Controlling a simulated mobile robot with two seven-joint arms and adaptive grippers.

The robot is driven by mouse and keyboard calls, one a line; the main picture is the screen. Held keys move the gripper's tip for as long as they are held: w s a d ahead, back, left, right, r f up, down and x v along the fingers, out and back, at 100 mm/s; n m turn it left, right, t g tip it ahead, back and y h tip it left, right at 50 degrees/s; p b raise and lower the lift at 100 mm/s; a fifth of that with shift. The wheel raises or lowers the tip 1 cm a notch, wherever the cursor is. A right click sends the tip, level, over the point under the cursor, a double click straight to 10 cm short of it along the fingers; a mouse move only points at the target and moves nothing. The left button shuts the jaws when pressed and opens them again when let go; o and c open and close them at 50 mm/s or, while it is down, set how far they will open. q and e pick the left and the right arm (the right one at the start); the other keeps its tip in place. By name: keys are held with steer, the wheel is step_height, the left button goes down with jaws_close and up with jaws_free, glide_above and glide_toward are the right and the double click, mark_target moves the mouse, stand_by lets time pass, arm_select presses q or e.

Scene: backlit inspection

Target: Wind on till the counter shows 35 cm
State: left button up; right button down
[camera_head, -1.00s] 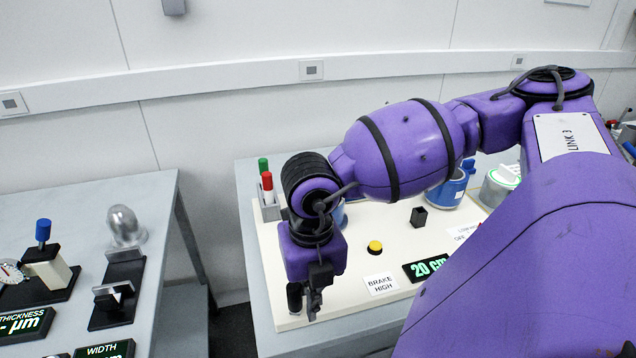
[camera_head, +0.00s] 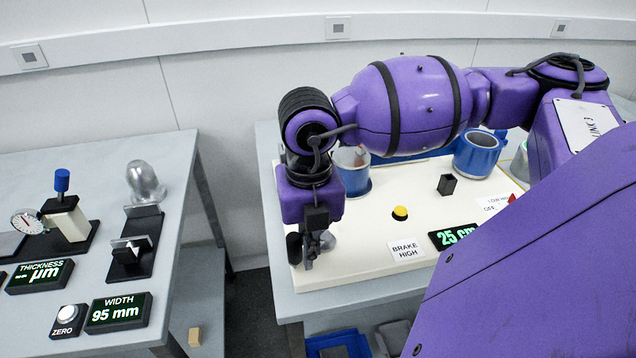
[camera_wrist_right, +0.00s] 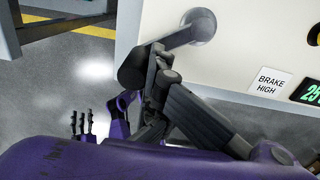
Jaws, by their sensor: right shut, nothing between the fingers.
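The counter (camera_head: 453,235) on the cream board reads 25 cm in green; its left edge also shows in the wrist view (camera_wrist_right: 309,90). A grey crank (camera_wrist_right: 188,32) sticks out of the board's front left, with a dark handle (camera_wrist_right: 132,68) at its outer end. My right gripper (camera_head: 308,262) is at that corner, shut with nothing between its fingers. Its fingers (camera_wrist_right: 155,88) are close beside the dark handle; I cannot tell whether they touch it. A small purple hand with dark fingers, apparently my left gripper (camera_wrist_right: 82,122), shows far below; its opening is unclear.
A yellow button (camera_head: 400,213), a BRAKE HIGH card (camera_head: 405,250) and a black block (camera_head: 447,184) are on the cream board (camera_head: 375,265). Blue cylinders (camera_head: 477,153) stand behind. The left table (camera_head: 185,165) holds gauges, across a floor gap. Blue bins (camera_head: 338,344) are below.

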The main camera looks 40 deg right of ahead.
mark_target(299, 234)
arm_select(q)
steer(key=shift+s+f, duration=0.15)
steer(key=shift+s, duration=0.05)
arm_select(e)
steer(key=shift+s+a+f, duration=0.1)
steer(key=shift+a+f, duration=0.05)
steer(key=shift+f, duration=0.05)
arm_select(q)
steer(key=shift+s+f, duration=0.1)
arm_select(e)
steer(key=shift+w+f, duration=0.1)
steer(key=shift+w, duration=0.25)
steer(key=w+b, duration=0.1)
steer(key=w, duration=0.1)
steer(key=shift+w+b, duration=0.3)
arm_select(q)
steer(key=shift+s+f, duration=0.5)
steer(key=shift+f, duration=0.35)
arm_select(e)
steer(key=shift+w+d+r, duration=0.15)
steer(key=shift+d+r, duration=0.05)
steer(key=shift+d, duration=0.1)
steer(key=shift+w+d+b, duration=0.3)
steer(key=shift+w, duration=0.45)
steer(key=shift+w+d+b, duration=0.25)
steer(key=shift+w, duration=0.5)
arm_select(q)
steer(key=shift+s+f+g, duration=0.25)
steer(key=shift+f+g, duration=0.05)
steer(key=shift+f, duration=0.3)
